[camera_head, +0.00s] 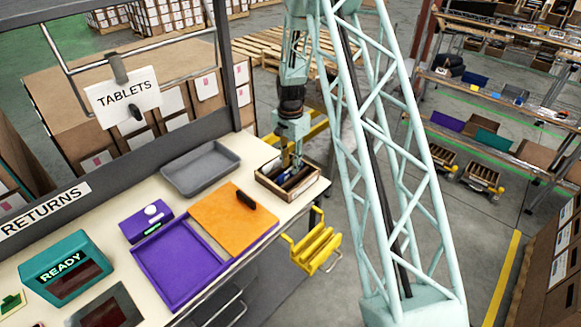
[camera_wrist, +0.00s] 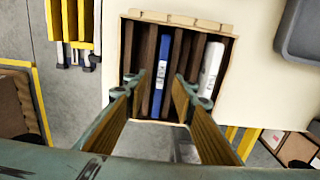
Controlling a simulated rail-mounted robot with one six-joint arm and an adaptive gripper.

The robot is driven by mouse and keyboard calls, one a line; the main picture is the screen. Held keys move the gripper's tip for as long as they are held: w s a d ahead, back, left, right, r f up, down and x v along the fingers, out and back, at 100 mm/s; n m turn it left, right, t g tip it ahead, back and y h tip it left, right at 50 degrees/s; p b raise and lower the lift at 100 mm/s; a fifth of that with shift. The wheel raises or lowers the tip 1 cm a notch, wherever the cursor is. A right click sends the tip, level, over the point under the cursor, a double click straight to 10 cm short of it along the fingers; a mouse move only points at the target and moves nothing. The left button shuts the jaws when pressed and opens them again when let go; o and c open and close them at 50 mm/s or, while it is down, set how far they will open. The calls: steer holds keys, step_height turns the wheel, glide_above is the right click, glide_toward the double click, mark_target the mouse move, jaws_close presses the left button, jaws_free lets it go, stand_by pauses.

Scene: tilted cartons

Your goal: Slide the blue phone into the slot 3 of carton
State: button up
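The carton (camera_head: 309,192) is a small open box at the right end of the counter, and the wrist view shows it from above (camera_wrist: 180,22). Dark brown dividers split it into narrow slots. The blue phone (camera_wrist: 161,75) stands on edge between dividers, left of the middle in the wrist view. A white item (camera_wrist: 210,68) stands in a slot at the right. My gripper (camera_wrist: 160,88) is open over the carton, its fingertips on either side of the blue phone and apart from it. The head view shows my gripper (camera_head: 291,163) pointing down at the carton, hiding part of its inside.
A grey tray (camera_head: 201,168) lies left of the carton. An orange panel (camera_head: 233,218), a purple tray (camera_head: 160,284) and a purple device (camera_head: 146,224) share the counter. A teal READY box (camera_head: 65,265) stands at left.

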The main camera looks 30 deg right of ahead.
step_height(320, 180, up, 11)
steer(key=shift+f, duration=0.2)
stand_by(0.4)
steer(key=shift+r, duration=0.15)
stand_by(0.6)
step_height(320, 180, up, 7)
steer(key=p, duration=0.3)
stand_by(0.7)
stand_by(0.6)
steer(key=s+a+r+n+t+b, duration=0.1)
steer(key=s+a+r+n+b, duration=0.25)
steer(key=s+a+r, duration=0.55)
steer(key=s+a+r+n+t+b, duration=0.15)
steer(key=s+a+r+n, duration=0.35)
steer(key=s+r, duration=0.8)
steer(key=s+a+n+b, duration=0.2)
steer(key=s+a, duration=0.2)
steer(key=s, duration=1)
steer(key=s+a+n+t+b, duration=0.1)
steer(key=s+a+n+b, duration=0.2)
steer(key=s, duration=1.2)
steer(key=shift+a+f+n, duration=0.15)
steer(key=shift+a+n, duration=0.2)
steer(key=shift+a, duration=0.4)
